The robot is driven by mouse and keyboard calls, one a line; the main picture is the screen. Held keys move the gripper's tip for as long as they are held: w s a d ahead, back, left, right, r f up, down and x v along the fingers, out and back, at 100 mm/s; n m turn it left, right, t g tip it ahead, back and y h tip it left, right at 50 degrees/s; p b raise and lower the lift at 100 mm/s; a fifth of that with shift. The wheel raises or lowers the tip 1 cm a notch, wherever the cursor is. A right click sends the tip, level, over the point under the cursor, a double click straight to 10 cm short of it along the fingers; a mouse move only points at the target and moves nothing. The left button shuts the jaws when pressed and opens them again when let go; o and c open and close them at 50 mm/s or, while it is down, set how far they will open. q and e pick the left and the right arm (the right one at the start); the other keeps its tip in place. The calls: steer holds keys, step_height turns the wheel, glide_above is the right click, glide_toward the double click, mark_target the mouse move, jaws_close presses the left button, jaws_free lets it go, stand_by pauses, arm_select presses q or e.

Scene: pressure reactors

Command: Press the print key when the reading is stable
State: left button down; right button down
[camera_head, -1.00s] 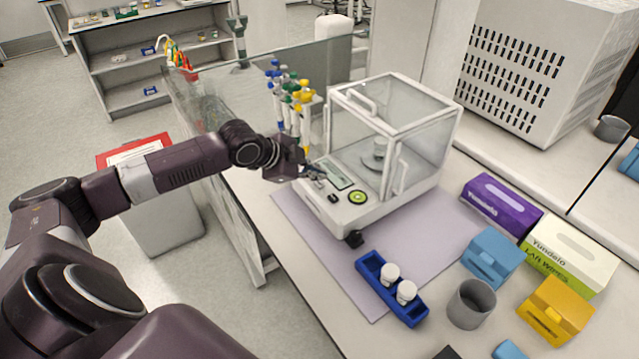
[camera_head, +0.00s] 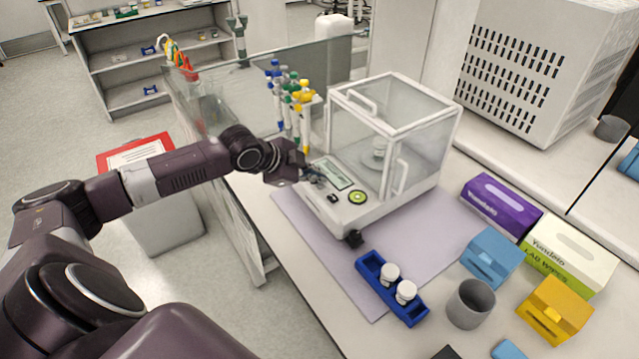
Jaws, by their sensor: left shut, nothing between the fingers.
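The balance (camera_head: 368,210) stands on a pale purple mat (camera_head: 345,284), its glass draft shield closed around the weighing pan. A small vessel (camera_head: 380,147) sits on the pan. The front panel has a grey display (camera_head: 334,173), too small to read, a green-ringed round button (camera_head: 357,198) and a small dark key (camera_head: 333,198). My left gripper (camera_head: 316,177) is shut and empty at the panel's left end, by the display. I cannot tell whether its tips touch the panel. The gripper hides part of that end. My right gripper is out of view.
A blue rack (camera_head: 408,311) with two white-capped vials stands in front of the balance. A grey cup (camera_head: 471,304) and several boxes lie to the right. A pipette stand (camera_head: 289,100) with several coloured pipettes is close behind my left gripper.

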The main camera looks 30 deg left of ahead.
mark_target(317, 186)
arm_select(q)
steer(key=shift+f, duration=0.35)
stand_by(0.4)
steer(key=shift+r+p, duration=0.9)
steer(key=shift+p, duration=0.1)
step_height(317, 186, up, 5)
steer(key=p, duration=0.5)
steer(key=shift+r, duration=0.1)
steer(key=shift+s+f, duration=0.1)
steer(key=shift+f, duration=0.1)
stand_by(0.4)
